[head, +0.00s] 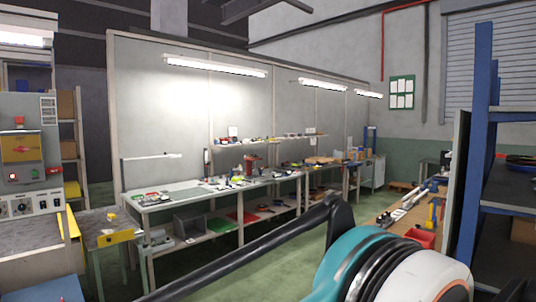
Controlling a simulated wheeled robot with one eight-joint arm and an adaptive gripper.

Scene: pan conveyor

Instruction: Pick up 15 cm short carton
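I cannot make out the 15 cm short carton for certain in the head view. Brown box-like shapes (67,104) stand on a shelf at the left, but they are too far and partly hidden to tell their size. A part of another brown box (523,231) shows on the blue rack at the right edge. My gripper is not seen; only teal, black and white parts that look like my arm fill the bottom right.
A long workbench (180,196) with tools and small parts runs along the grey partition. A control machine (28,150) stands at the left, a blue rack (480,120) at the right. A red bin (421,238) sits on a wooden table. Green floor shows between them.

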